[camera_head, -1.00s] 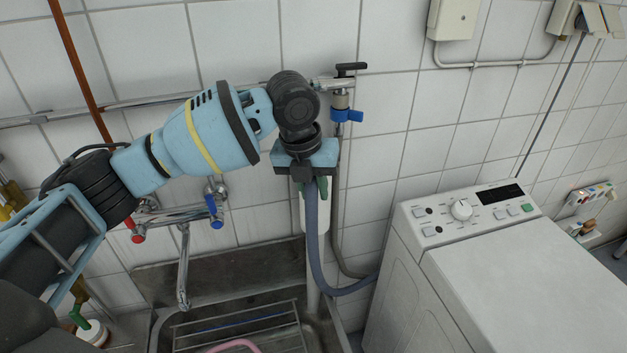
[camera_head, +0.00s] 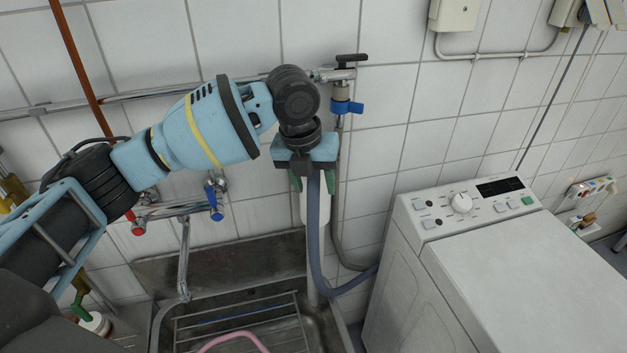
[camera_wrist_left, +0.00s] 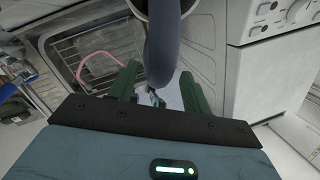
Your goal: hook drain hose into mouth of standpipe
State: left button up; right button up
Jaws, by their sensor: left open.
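The blue-grey drain hose (camera_head: 314,215) hangs from beneath my left gripper (camera_head: 312,183) and curves down to the right, toward the washing machine's side. The white standpipe (camera_head: 303,212) stands upright directly behind it, above the sink's right end. My left gripper's green fingers are apart, one on each side of the hose. In the left wrist view, the hose (camera_wrist_left: 161,50) passes between the open fingers (camera_wrist_left: 158,88) and overlaps a round rim at the top edge. The hose's end is hidden, so I cannot tell whether it is inside the mouth. My right gripper is out of view.
A mixer tap (camera_head: 183,210) is above the steel sink (camera_head: 220,257), which holds a wire rack and a pink object. The washing machine (camera_head: 500,270) stands right.

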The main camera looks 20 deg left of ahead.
pick_arm(q)
jog(key=d+v, duration=0.1)
jog(key=v, duration=0.6)
jog(key=shift+a+r, duration=0.4)
jog(key=shift+a, duration=0.15)
